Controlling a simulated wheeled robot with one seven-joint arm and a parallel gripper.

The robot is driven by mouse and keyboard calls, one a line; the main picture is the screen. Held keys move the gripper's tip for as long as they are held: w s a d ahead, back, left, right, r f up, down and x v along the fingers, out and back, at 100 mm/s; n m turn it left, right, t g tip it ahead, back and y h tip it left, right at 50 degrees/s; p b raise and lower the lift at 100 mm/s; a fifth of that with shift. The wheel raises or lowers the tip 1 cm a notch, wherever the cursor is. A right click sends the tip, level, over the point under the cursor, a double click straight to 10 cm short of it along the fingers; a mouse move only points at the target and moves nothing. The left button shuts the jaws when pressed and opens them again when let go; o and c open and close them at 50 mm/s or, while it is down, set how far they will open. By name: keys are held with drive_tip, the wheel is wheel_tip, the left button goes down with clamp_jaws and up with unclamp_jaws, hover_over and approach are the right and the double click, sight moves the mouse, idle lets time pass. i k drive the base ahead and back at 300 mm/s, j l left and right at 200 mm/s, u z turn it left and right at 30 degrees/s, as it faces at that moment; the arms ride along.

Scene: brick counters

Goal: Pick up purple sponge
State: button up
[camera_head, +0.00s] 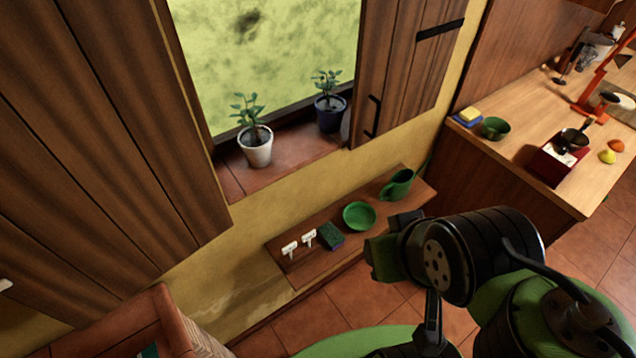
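A small sponge (331,235) with a dark green top and a bluish-purple side lies on the wooden wall shelf (300,270) below the window. It sits between two white-handled items and a green bowl. No clearly all-purple sponge shows. A second sponge (467,117), yellow over blue, lies on the counter at the upper right. My gripper (382,257) is at the end of my dark arm, right of the shelf sponge in the picture and apart from it. Its fingers are too dark and too much side-on to tell whether they are open.
The shelf also holds two white-handled items (299,242), a green bowl (359,216) and a green jug (397,185). Potted plants (255,146) stand on the sill above, between wooden shutters (410,70). The wooden counter (510,150) at right holds several items. Tiled floor (310,325) lies below the shelf.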

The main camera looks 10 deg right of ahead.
sight(331, 236)
drive_tip(key=i+j+u, duration=0.1)
drive_tip(key=i+u, duration=0.65)
drive_tip(key=k+j, duration=0.05)
drive_tip(key=k, duration=0.05)
